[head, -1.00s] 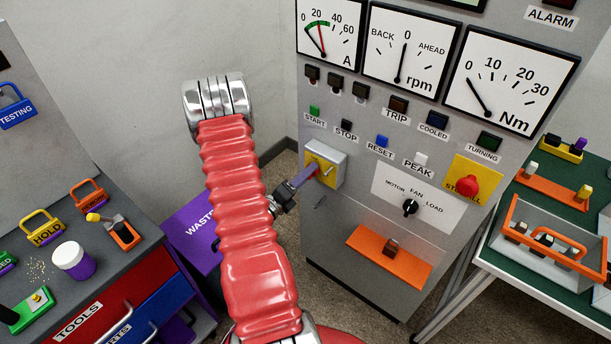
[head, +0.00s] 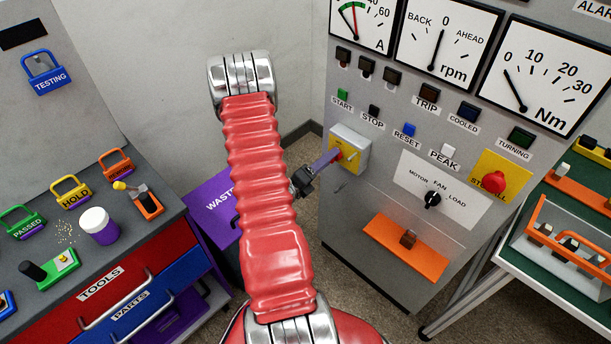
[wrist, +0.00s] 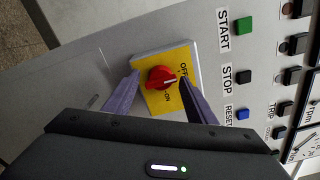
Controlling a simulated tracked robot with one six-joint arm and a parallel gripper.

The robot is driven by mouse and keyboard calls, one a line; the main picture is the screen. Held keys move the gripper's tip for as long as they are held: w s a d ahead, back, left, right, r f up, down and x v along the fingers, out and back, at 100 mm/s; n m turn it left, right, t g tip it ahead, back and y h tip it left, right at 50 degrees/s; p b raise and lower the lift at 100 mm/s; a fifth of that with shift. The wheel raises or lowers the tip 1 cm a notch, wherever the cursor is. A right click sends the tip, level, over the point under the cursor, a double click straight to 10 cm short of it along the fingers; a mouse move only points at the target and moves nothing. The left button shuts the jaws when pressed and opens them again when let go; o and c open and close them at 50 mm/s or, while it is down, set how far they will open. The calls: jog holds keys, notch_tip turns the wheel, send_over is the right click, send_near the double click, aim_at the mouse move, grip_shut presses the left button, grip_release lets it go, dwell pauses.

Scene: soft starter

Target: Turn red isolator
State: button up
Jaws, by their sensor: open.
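The red isolator knob (wrist: 157,75) sits on a yellow plate (wrist: 153,101) marked OFF and ON in the wrist view. Its pale mark points right, roughly towards OFF. My gripper (wrist: 160,79) is open, with one purple finger on each side of the knob. I cannot tell whether either finger touches it. In the head view, my gripper (head: 327,160) reaches the isolator's grey box (head: 351,137) on the panel's left side. The fingers hide most of the knob there.
A tool bench (head: 90,245) stands left, a green-topped table (head: 520,249) right.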

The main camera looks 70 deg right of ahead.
jog(key=v, duration=1.2)
jog(key=shift+w+a, duration=0.2)
jog(key=shift+a, duration=0.05)
dwell(0.3)
jog(key=shift+f, duration=0.15)
